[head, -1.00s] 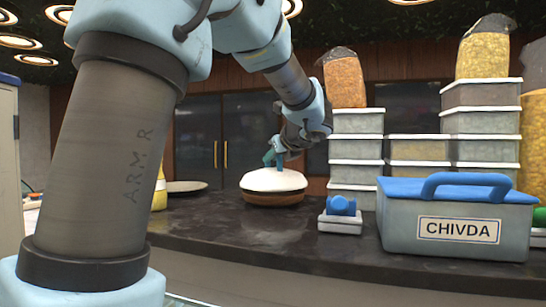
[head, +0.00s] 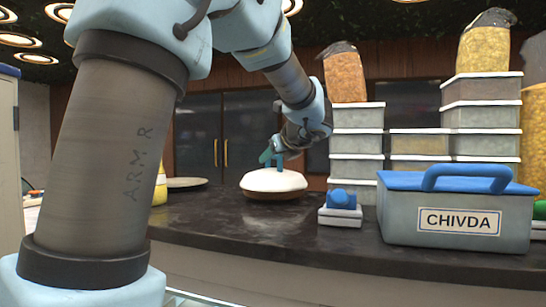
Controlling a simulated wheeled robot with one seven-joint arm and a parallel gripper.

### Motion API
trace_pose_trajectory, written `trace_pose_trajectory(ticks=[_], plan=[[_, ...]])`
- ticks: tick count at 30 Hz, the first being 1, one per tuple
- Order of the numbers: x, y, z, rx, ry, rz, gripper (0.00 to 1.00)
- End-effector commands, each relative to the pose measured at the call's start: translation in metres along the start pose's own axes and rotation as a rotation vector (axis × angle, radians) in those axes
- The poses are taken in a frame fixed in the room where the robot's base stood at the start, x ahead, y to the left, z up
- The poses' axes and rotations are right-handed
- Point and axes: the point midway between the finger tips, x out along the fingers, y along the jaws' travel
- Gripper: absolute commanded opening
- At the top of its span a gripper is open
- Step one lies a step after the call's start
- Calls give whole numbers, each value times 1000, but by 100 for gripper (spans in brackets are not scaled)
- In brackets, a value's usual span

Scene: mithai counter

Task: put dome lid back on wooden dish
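The white dome lid (head: 274,180) is on or just over the wooden dish (head: 273,195) on the dark counter, roughly level. Only a thin brown band of the dish shows below the lid's rim. I cannot tell whether the lid is fully seated. My gripper (head: 278,161) points down at the top centre of the lid and appears shut on its knob. The fingertips are small and partly hidden in the head view.
A flat plate (head: 187,183) lies left of the dish on the counter (head: 250,226). A small scale (head: 340,216) with a blue item, stacked tubs (head: 358,145) and a blue-lidded CHIVDA box (head: 456,220) stand to the right. Bare counter lies in front of the dish.

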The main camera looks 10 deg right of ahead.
Motion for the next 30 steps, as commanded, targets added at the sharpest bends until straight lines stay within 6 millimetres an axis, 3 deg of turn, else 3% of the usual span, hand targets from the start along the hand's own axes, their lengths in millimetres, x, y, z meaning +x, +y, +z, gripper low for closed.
trace_pose_trajectory(ticks=[13,24,30], plan=[[-11,-4,12,-2,0,-4,50],[-90,-2,9,-1,0,-4,50],[-117,-3,10,-1,0,-2,50]])
